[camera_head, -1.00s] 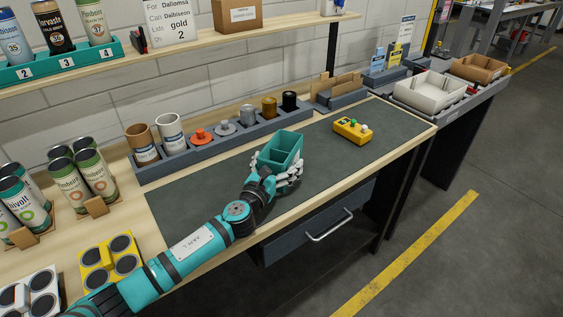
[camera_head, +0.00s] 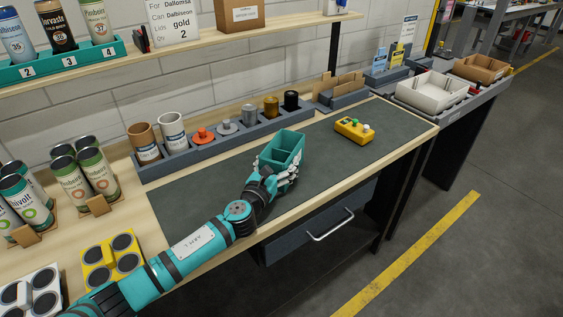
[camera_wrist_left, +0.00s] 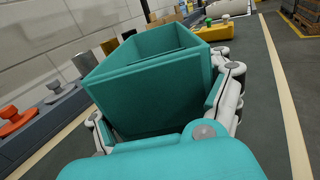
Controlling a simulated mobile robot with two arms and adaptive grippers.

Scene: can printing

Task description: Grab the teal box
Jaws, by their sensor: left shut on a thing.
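The teal box (camera_head: 286,146) is an open-topped box with a divider, on or just above the dark mat (camera_head: 215,186) on the workbench. I cannot tell whether its base touches the mat. My left gripper (camera_head: 278,170) is shut on the box, with its fingers around the box's sides. In the left wrist view the box (camera_wrist_left: 150,95) fills the middle, its opening tilted in the picture, with fingers of the left gripper (camera_wrist_left: 165,120) on both sides. The box's underside is hidden. My right gripper is not in view.
A grey rack (camera_head: 205,148) with cups and coloured knobs runs behind the mat. A yellow button box (camera_head: 354,130) sits to the right on the mat. Several cans (camera_head: 95,180) and a yellow holder (camera_head: 112,262) stand at the left. A white tray (camera_head: 432,90) is at the far right.

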